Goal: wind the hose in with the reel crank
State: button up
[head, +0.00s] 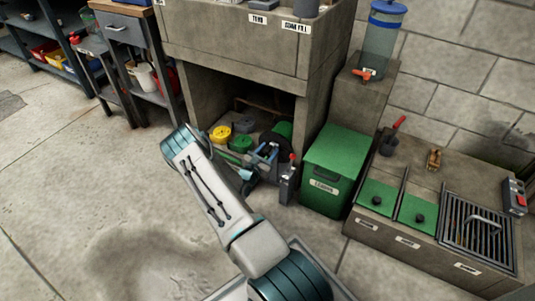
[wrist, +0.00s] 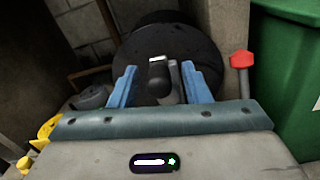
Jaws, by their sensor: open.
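The reel (wrist: 185,46) is a large dark disc in the upper middle of the wrist view. In the head view it shows as a dark round shape (head: 273,142) inside the concrete alcove, partly hidden by my gripper. The crank handle (wrist: 158,74), a dark rounded grip with a light metal piece beside it, stands in front of the disc. My gripper (wrist: 160,78) is open, with one blue finger on each side of the handle. It also shows in the head view (head: 263,152). Contact with the handle cannot be told. Whether hose is wound on the reel cannot be told.
A green lidded bin (head: 336,165) stands close to the right of my gripper. A grey post (head: 287,184) with a red knob (wrist: 241,60) is just right of it. Yellow round items (head: 220,134) lie left in the alcove. Floor at left is clear.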

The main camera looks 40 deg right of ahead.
jog(key=shift+d, duration=0.15)
grip_shut()
jog(key=shift+r, duration=0.1)
